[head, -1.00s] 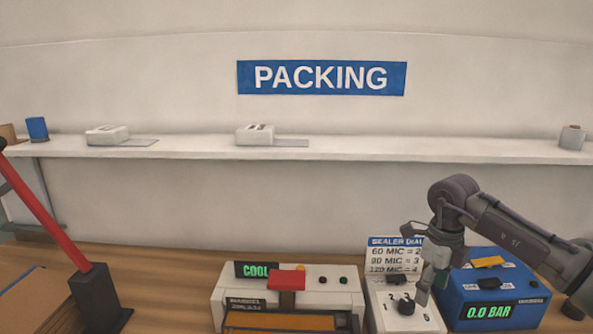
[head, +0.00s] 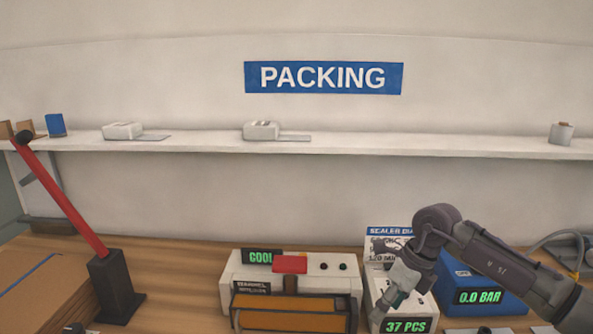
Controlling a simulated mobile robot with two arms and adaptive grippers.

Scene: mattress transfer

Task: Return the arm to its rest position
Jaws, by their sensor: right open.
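My right gripper (head: 388,312) hangs at the lower right, pointing down, in front of the white dial box (head: 374,290). My right arm comes in from the right edge and covers part of the blue box (head: 505,292), whose display reads 0.0 BAR. The gripper is open and I see nothing held in it. Its fingertips are small in the picture, and I cannot tell whether they touch anything. It hides the box's dial and part of the sealer dial card (head: 388,232). My left gripper is not in view.
A sealer (head: 325,263) with a red handle and a COOL display stands left of the gripper. A display (head: 408,326) reads 37 PCS below it. A red lever (head: 65,200) on a black base and cardboard (head: 40,285) are at left. A shelf (head: 350,147) runs along the wall.

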